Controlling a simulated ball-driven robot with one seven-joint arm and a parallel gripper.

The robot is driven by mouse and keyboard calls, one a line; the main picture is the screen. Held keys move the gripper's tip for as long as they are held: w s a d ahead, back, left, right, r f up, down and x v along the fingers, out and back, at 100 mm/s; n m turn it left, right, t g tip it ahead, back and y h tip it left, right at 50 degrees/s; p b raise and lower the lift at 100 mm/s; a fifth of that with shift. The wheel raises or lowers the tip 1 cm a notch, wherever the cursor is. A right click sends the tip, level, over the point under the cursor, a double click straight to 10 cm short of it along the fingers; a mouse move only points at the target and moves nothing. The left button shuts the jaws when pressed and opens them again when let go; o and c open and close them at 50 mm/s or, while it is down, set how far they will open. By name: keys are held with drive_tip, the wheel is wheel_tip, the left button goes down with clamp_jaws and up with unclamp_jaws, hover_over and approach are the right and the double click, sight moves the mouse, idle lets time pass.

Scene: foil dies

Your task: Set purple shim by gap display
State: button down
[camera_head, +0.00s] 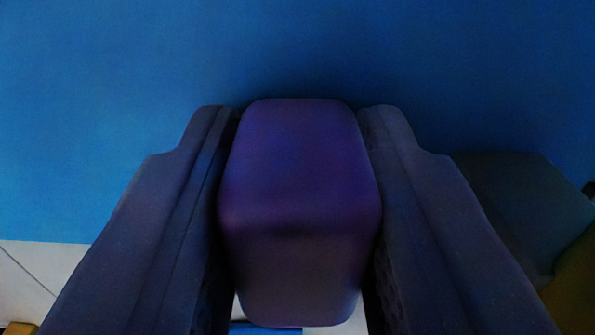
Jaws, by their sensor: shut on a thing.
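The purple shim (298,190) is a rounded block in the middle of the head camera view. My gripper (298,125) is shut on it, with one dark finger against its left side and the other against its right side. The shim's far end is close to a blue surface (300,45); I cannot tell whether they touch. No gap display can be made out in this view.
The blue surface fills the upper part of the view. A dark grey block (525,205) is close to the right finger, with a yellowish-brown thing (575,285) at the right edge. A pale floor (40,270) shows at lower left.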

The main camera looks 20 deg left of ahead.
sight(298, 283)
drive_tip(key=c, duration=1.1)
unclamp_jaws()
drive_tip(key=shift+o, duration=1.3)
drive_tip(key=shift+w, duration=0.1)
drive_tip(key=v, duration=0.8)
drive_tip(key=shift+w, duration=0.1)
